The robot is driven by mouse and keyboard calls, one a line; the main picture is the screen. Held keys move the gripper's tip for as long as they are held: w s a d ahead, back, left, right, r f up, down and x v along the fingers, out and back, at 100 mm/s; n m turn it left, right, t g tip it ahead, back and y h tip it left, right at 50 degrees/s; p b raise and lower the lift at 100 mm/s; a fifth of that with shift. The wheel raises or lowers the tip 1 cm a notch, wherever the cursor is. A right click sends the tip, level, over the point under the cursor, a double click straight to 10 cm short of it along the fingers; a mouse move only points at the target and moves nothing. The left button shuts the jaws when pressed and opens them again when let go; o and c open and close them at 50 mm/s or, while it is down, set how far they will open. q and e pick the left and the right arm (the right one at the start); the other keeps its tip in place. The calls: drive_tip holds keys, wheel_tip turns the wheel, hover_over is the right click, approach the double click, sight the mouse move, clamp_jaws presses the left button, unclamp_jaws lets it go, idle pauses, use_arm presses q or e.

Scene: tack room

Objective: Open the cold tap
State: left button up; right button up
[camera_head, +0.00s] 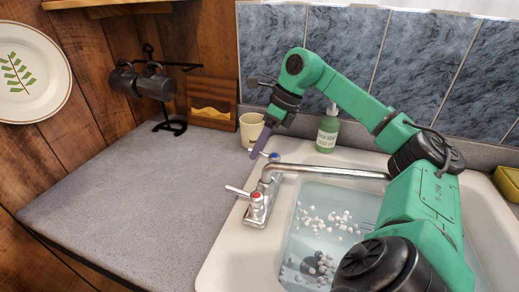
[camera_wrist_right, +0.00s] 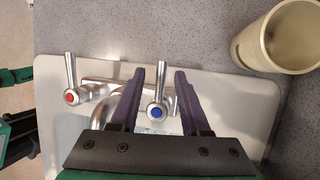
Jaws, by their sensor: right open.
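The cold tap is the metal handle with a blue cap (camera_head: 274,157) at the far end of the tap body on the sink's left rim. In the right wrist view its blue cap (camera_wrist_right: 157,113) shows with its lever pointing up the picture. My right gripper (camera_head: 258,152) is open with dark purple fingers, pointing down at the cold tap. In the right wrist view the lever appears between the two fingertips (camera_wrist_right: 159,70), with a gap on each side; contact cannot be told. The hot tap with a red cap (camera_head: 256,197) is nearer. My left gripper is not in view.
The metal spout (camera_head: 330,172) reaches over the white sink (camera_head: 228,262), which holds water and pale pebbles. A cream mug (camera_head: 249,128) stands close behind my right gripper, and a green soap bottle (camera_head: 327,132) stands right of it.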

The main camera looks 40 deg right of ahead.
clamp_jaws()
idle(1.4)
